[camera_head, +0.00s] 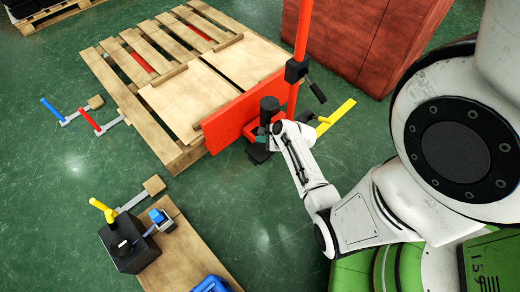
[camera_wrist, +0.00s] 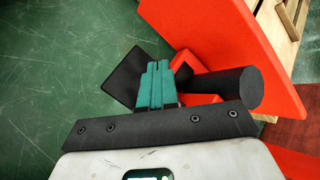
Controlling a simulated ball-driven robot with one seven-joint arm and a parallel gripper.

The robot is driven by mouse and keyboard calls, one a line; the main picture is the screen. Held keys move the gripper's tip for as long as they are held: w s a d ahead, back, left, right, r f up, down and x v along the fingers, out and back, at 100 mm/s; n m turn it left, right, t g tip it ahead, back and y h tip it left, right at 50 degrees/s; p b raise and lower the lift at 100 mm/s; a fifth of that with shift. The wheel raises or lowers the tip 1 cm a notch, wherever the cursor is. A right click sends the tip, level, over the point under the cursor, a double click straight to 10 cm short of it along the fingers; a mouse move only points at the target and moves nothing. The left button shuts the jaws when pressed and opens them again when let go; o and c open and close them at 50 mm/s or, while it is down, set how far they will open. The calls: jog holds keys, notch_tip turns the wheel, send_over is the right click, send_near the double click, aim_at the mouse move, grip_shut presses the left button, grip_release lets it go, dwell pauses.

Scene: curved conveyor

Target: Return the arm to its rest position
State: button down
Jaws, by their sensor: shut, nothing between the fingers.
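My gripper's two teal fingers (camera_wrist: 156,84) are pressed together and hold nothing, as the wrist view shows. In the head view my arm reaches left and down from the right, with its end beside the red panel (camera_head: 224,125). The panel stands upright at the pallet's near end and also shows in the wrist view (camera_wrist: 225,35). A black cylinder (camera_head: 269,104) on a red bracket is right next to the gripper and lies just right of the fingers in the wrist view (camera_wrist: 232,88). Whether they touch cannot be told.
A wooden pallet (camera_head: 138,65) lies behind the panel. A red post (camera_head: 303,30) with a black clamp rises close to my wrist. A large red box (camera_head: 365,40) stands behind. A wooden board (camera_head: 195,250) with a black block (camera_head: 128,243) is at lower left.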

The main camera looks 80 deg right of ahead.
dwell(0.6)
jog(key=w+a+r+n+g+y, duration=0.1)
jog(key=w+a+r+n+y, duration=0.2)
jog(key=a+n, duration=0.65)
jog(key=s+a+r+n+g+y, duration=0.1)
jog(key=s+a+r+n+g, duration=0.2)
jog(key=a+n, duration=0.5)
jog(key=s+a+r+n+g, duration=0.2)
jog(key=a+r+n, duration=0.3)
jog(key=a+n, duration=0.3)
jog(key=s+a+r+n+g+h, duration=0.1)
jog(key=s+a+r+n+g, duration=0.1)
jog(key=s+a+r+n, duration=0.25)
notch_tip(320, 180, up, 23)
jog(key=w+d+p, duration=0.1)
jog(key=d+p, duration=0.1)
jog(key=p, duration=2)
jog(key=shift+f+n+p, duration=0.15)
jog(key=shift+n+p, duration=0.15)
